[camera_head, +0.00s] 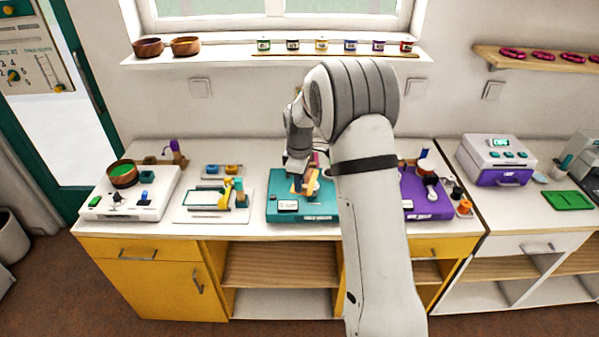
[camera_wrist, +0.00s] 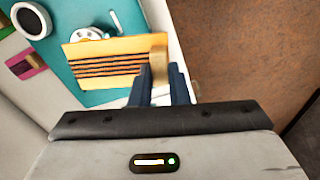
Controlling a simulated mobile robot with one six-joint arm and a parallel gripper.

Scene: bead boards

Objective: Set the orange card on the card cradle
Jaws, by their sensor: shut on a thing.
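In the wrist view, the orange card (camera_wrist: 104,62), a tan-orange rectangle with dark wavy stripes, lies in front of my fingers, over the teal board. A tan upright tab (camera_wrist: 158,56) at its right edge sits between the two dark blue fingertips of my gripper (camera_wrist: 161,75), which are shut on it. In the head view, my gripper (camera_head: 297,178) is low over the teal board (camera_head: 285,217), with tan-orange pieces (camera_head: 312,183) beside it. I cannot pick out the card cradle for sure; my arm hides part of the board. Whether the card touches the board is unclear.
A purple board (camera_head: 424,205) is to the right, partly behind my arm. The white counter's front edge (camera_head: 250,236) is close.

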